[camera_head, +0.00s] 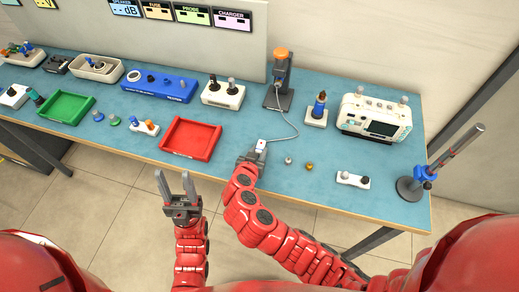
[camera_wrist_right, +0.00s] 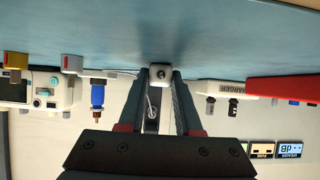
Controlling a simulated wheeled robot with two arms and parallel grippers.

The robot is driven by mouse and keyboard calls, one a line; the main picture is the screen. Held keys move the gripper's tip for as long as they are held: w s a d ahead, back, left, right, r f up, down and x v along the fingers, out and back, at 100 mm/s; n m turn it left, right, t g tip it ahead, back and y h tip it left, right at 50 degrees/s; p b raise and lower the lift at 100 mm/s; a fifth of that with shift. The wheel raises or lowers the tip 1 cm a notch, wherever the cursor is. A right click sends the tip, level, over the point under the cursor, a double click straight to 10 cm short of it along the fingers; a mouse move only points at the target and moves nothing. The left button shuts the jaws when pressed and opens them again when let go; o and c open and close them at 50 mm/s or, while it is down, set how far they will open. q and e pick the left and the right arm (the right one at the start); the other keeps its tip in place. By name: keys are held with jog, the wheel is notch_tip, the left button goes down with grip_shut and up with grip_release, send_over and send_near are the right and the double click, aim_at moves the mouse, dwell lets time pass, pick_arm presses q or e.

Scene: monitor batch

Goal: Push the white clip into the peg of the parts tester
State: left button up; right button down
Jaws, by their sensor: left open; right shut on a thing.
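The white clip (camera_head: 262,146) is held between the fingertips of my right gripper (camera_head: 255,157), low over the table near its front edge. In the right wrist view, the clip (camera_wrist_right: 161,75) sits between both fingers, with a thin cable behind it. The cable runs back to a dark stand with an orange knob (camera_head: 281,54). A long blue unit (camera_head: 160,86) with dark round parts on top and lettering on its front, which seems to be the parts tester, stands at the back left, apart from the clip. My left gripper (camera_head: 175,184) is open and empty, in front of the table.
A red tray (camera_head: 218,147) lies just left of my right gripper, and a green tray (camera_head: 85,113) is farther left. A white two-knob block (camera_head: 224,96) stands behind the red tray. Small metal pieces (camera_head: 309,166) lie to the right. A white instrument (camera_head: 376,130) stands at the back right.

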jog(key=shift+r+b, duration=0.35)
dwell(0.6)
jog(key=shift+r+p, duration=0.5)
jog(key=shift+r, duration=2.05)
jog(key=c, duration=1.1)
grip_release()
grip_shut()
